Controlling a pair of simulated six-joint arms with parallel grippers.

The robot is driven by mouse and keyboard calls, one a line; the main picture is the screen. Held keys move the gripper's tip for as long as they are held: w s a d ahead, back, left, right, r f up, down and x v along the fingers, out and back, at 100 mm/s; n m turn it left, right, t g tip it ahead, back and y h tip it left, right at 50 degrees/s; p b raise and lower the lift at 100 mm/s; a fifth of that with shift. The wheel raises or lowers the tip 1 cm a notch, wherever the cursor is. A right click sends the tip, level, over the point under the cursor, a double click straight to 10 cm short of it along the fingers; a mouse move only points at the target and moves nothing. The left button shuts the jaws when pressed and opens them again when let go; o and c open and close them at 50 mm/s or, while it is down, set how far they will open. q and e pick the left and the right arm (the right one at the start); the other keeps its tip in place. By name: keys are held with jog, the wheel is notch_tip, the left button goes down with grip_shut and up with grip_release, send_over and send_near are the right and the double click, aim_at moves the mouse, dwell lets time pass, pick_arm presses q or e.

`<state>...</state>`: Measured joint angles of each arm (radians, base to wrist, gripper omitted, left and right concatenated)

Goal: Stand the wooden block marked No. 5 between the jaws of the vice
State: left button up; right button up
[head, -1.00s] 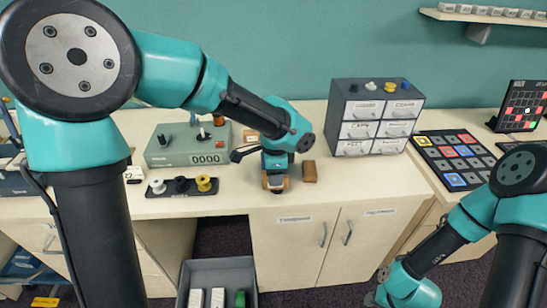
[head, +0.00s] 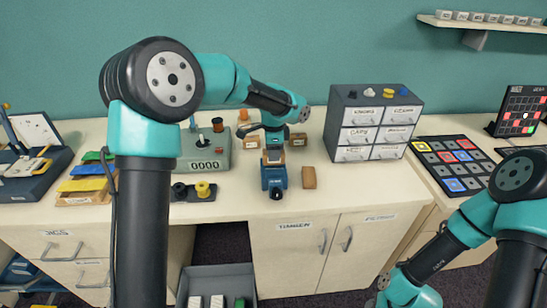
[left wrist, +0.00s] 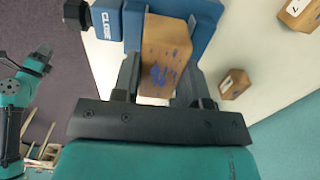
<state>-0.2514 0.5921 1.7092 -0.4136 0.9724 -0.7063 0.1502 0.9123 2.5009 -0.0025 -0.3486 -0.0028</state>
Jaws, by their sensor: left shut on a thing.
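The blue vice (head: 275,177) stands near the front of the counter in the head view. Its blue parts, one marked CLOSE (left wrist: 107,20), show at the top of the left wrist view. My left gripper (head: 273,143) is over the back of the vice, pointing down. It is shut on a wooden block (left wrist: 165,55) with blue marks, which sits between its fingers with blue vice parts on both sides. I cannot read the block's number or tell whether it touches the vice floor. My right gripper is not clearly in view; only my right arm shows.
A loose wooden block (head: 309,177) lies right of the vice; others stand behind it, one (head: 298,139) to the right. A grey counter box (head: 205,150) and spool rack (head: 181,194) are to the left, a drawer cabinet (head: 372,120) to the right.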

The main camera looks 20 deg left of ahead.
pick_arm(q)
jog(key=shift+w, duration=0.1)
jog(key=shift+w+a+f, duration=0.1)
jog(key=shift+w+f, duration=0.05)
jog(key=shift+f, duration=0.75)
jog(key=shift+w+a+f, duration=0.1)
jog(key=shift+w+f, duration=0.05)
jog(key=shift+f, duration=0.75)
jog(key=shift+f, duration=0.1)
jog(key=o, duration=0.9)
notch_tip(320, 180, up, 12)
jog(key=shift+r, duration=0.15)
